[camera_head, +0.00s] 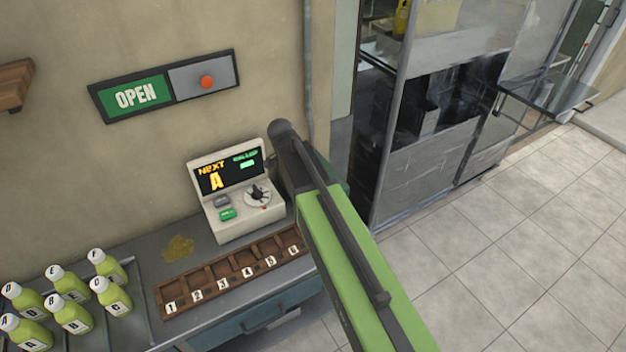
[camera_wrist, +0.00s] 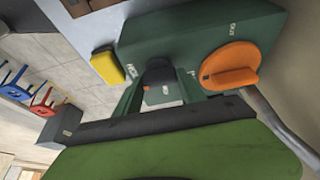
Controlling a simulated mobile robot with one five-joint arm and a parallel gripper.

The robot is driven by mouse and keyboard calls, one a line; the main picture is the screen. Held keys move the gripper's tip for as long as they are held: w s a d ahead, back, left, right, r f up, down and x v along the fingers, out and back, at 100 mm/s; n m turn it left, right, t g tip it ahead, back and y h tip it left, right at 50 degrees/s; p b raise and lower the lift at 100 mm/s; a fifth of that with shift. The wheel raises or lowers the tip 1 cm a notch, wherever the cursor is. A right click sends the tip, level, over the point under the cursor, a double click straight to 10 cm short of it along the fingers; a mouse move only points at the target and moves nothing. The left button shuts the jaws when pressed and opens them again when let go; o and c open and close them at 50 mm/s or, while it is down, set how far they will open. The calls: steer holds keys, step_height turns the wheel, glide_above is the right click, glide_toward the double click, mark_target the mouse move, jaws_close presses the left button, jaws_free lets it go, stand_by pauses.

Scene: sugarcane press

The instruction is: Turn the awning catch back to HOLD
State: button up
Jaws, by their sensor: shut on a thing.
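A dark green box (camera_wrist: 200,28) shows in the wrist view, with a black rounded lever (camera_wrist: 158,72), apparently the awning catch, on its face. Small white lettering stands on either side of it; the left word looks like HOLD, the right one is too small to read. My gripper (camera_wrist: 161,90) is shut on the black lever, its fingers close on both sides. The lever's exact angle is hard to tell. In the head view my arm hides the gripper and nearly all of the box.
An orange knob (camera_wrist: 231,65) and a yellow block (camera_wrist: 108,67) sit on either side of the catch. A counter (camera_head: 190,262) holds a call display (camera_head: 232,190), a numbered wooden rack (camera_head: 232,273) and several bottles (camera_head: 75,314). The tiled floor (camera_head: 500,240) at right is clear.

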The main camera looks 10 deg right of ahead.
steer(key=shift+a, duration=0.1)
steer(key=o, duration=1.4)
steer(key=shift+c, duration=0.2)
steer(key=p+v, duration=1.6)
steer(key=v, duration=0.1)
steer(key=shift+r, duration=0.2)
steer(key=shift+s+f, duration=0.1)
steer(key=shift+f, duration=0.05)
